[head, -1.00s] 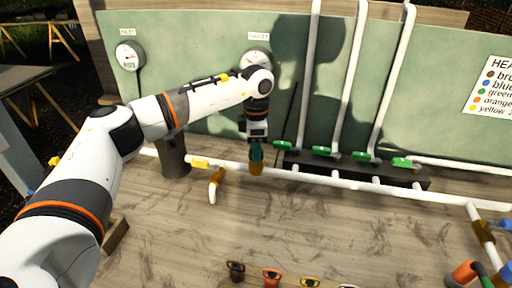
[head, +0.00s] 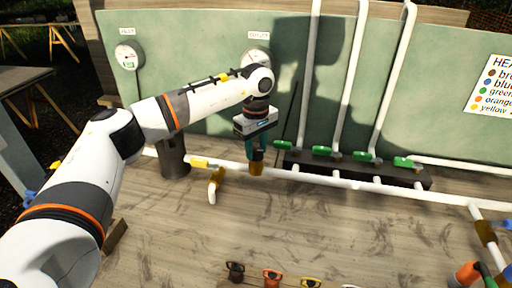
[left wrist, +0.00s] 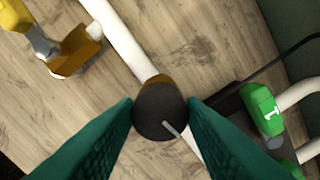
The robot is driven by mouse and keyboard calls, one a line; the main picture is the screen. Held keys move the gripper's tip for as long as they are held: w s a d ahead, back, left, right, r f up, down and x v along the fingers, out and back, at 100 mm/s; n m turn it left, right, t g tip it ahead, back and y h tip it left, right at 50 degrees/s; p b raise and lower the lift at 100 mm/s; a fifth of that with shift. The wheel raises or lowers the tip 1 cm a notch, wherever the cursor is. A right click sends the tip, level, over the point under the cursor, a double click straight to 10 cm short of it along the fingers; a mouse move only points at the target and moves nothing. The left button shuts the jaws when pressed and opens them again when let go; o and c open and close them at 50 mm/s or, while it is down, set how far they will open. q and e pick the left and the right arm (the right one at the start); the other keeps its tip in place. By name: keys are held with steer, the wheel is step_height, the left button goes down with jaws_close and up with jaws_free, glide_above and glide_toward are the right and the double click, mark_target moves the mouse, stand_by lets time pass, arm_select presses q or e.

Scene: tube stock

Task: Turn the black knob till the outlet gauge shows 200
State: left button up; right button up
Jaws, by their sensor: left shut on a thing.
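The black knob (left wrist: 160,112) is a round dark cap with a pale pointer line, on a brass-coloured body in the white pipe. My left gripper (head: 257,150) points down and is shut on the knob; in the left wrist view its green fingers (left wrist: 161,118) press on both sides of it. In the head view the knob (head: 257,155) shows small between the fingers. The outlet gauge (head: 254,55) on the green board is partly hidden behind my left arm, and its reading cannot be made out. My right gripper is not in view.
The inlet gauge (head: 129,56) is at the board's left. Several green-handled valves (head: 320,151) stand right of the knob, under upright white pipes. A yellow-handled valve (head: 199,162) is to its left. Small coloured parts (head: 272,276) lie at the front edge. The bench middle is clear.

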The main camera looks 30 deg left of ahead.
mark_target(256, 150)
arm_select(q)
steer(key=m, duration=0.4)
steer(key=shift+r, duration=0.1)
steer(key=shift+m, duration=1.8)
steer(key=o, duration=1)
step_height(256, 150, up, 12)
steer(key=b, duration=0.1)
steer(key=shift+b, duration=0.35)
